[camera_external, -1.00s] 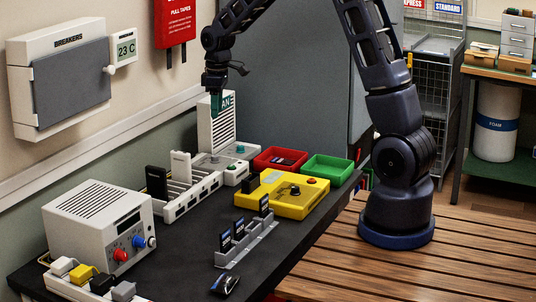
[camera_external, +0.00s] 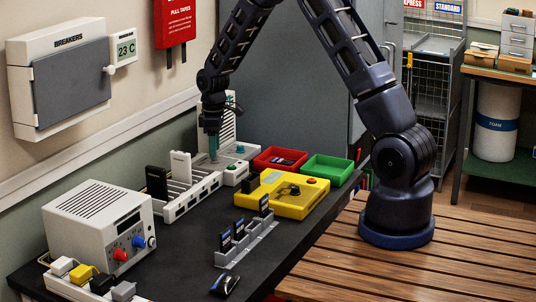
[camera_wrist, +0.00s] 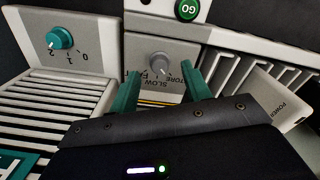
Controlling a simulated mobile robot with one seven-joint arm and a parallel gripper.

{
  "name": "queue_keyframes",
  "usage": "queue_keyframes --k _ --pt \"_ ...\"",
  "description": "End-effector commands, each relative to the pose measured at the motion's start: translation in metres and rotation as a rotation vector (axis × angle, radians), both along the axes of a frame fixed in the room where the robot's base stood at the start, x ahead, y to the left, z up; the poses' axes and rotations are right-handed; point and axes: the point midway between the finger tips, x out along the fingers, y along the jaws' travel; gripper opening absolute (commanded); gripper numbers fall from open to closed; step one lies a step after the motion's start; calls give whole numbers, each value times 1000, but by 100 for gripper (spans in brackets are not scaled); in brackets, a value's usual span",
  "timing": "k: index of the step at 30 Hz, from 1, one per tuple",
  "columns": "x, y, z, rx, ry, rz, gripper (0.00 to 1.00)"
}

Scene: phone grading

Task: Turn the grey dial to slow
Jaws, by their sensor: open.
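The grey dial (camera_wrist: 159,63) is on a grey panel in the wrist view, with SLOW and other partly hidden lettering beside it. Which mark it points to is too small to tell. My gripper (camera_wrist: 160,73) is open, with one teal finger at each side of the dial, and I see no contact. In the external view my gripper (camera_external: 213,157) points down over the pale machine (camera_external: 242,167) behind the bench's middle. It hides the grey dial there.
A teal dial (camera_wrist: 61,39) marked 0 to 2 and a green GO button (camera_wrist: 187,9) are close by. A slotted white rack (camera_external: 190,197) stands beside the machine. A yellow box (camera_external: 290,203), a red tray (camera_external: 262,166) and a green tray (camera_external: 343,168) lie to the right.

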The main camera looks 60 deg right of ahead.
Motion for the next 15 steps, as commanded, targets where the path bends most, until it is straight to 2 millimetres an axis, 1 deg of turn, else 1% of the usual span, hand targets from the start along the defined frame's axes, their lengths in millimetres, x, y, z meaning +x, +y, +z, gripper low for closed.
queue_keyframes --k 1,6,15 --pt "0 0 -7 0 2 0 48" --pt "0 0 -20 0 1 0 48" --pt "0 0 -24 -1 0 0 48"
